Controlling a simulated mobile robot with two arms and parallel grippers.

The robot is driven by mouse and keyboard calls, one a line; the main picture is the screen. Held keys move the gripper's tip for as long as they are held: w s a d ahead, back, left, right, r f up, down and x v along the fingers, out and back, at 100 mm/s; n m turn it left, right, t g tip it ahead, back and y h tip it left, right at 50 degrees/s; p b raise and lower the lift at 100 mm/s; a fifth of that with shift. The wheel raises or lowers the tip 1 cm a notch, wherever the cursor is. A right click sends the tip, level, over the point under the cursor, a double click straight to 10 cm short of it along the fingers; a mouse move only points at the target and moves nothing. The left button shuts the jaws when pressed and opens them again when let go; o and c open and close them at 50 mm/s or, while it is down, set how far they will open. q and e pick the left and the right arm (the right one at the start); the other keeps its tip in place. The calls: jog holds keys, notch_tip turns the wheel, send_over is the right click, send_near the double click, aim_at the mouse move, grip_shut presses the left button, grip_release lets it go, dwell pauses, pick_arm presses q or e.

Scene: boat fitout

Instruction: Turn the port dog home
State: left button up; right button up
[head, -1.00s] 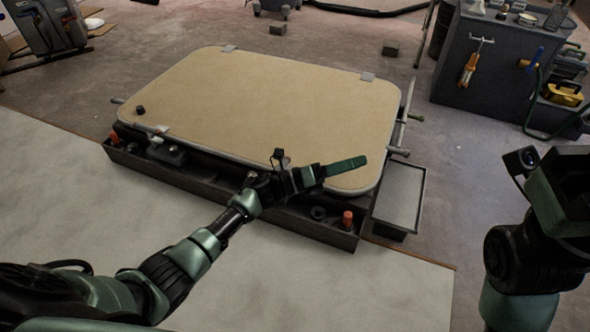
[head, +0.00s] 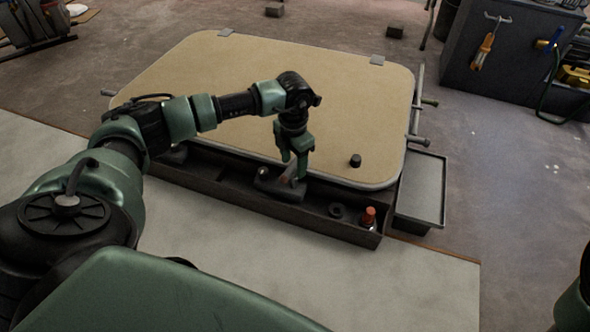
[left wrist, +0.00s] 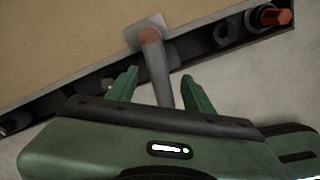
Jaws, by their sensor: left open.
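The tan hatch panel (head: 240,85) lies flat in a dark frame. A grey dog handle (left wrist: 158,75) with a reddish-brown round head (left wrist: 149,36) sits on a pale plate at the panel's near edge. It points from the plate toward my left gripper in the left wrist view. My left gripper (left wrist: 160,82) is open, with one green finger on each side of the handle, apart from it. In the head view the left gripper (head: 293,172) points down at the panel's near edge and partly hides the dog. My right gripper is out of view.
A dark trough (head: 230,190) runs along the near edge, holding a red-capped bottle (head: 368,217) and a dark ring (head: 336,210). A grey tray (head: 420,190) is at right.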

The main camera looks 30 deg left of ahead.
aim_at(294, 175)
pick_arm(q)
jog(key=shift+f+b, duration=0.55)
jog(key=shift+f, duration=0.9)
